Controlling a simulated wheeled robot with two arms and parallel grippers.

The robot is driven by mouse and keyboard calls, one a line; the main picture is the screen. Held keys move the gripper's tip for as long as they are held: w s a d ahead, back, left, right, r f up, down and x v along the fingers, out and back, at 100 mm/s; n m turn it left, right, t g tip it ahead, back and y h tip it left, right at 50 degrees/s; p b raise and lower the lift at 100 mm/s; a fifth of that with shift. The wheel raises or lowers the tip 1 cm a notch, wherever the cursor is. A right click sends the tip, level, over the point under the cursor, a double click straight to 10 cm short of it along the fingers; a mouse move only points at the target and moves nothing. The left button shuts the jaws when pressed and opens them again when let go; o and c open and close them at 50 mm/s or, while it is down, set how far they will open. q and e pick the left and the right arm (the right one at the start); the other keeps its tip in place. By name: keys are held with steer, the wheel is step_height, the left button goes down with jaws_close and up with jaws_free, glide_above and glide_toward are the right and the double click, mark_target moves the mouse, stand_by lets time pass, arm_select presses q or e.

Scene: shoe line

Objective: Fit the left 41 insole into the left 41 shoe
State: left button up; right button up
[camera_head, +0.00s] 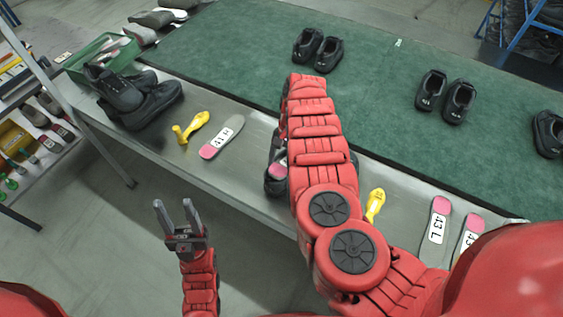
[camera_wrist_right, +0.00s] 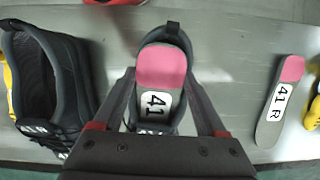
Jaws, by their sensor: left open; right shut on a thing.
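The 41 insole (camera_wrist_right: 160,68), with a pink heel and white label, lies lengthwise over the opening of a black shoe (camera_wrist_right: 184,46) in the right wrist view. The letter after 41 is hidden. My right gripper (camera_wrist_right: 160,84) is shut on the insole, one finger on each side. I cannot tell how deep the insole sits. In the head view my right arm mostly covers this shoe (camera_head: 273,185). A second black shoe (camera_wrist_right: 75,75) stands beside it in the wrist view. My left gripper (camera_head: 177,208) is open and empty, in front of the table.
The 41 R insole (camera_head: 222,137) lies on the metal table (camera_head: 255,197), near a yellow tool (camera_head: 191,127). Another yellow tool (camera_head: 375,205) and a 43 L insole (camera_head: 437,222) lie right. Black shoes (camera_head: 130,97) stand left. More shoe pairs stand on the green belt (camera_head: 230,50).

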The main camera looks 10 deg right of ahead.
steer(key=shift+f, duration=0.1)
steer(key=o, duration=1.3)
steer(key=shift+c, duration=0.2)
steer(key=shift+s, duration=0.1)
steer(key=shift+f, duration=0.1)
steer(key=shift+r+p, duration=0.65)
steer(key=shift+r, duration=0.1)
steer(key=shift+r+p, duration=0.65)
steer(key=shift+r, duration=0.2)
steer(key=shift+r, duration=0.1)
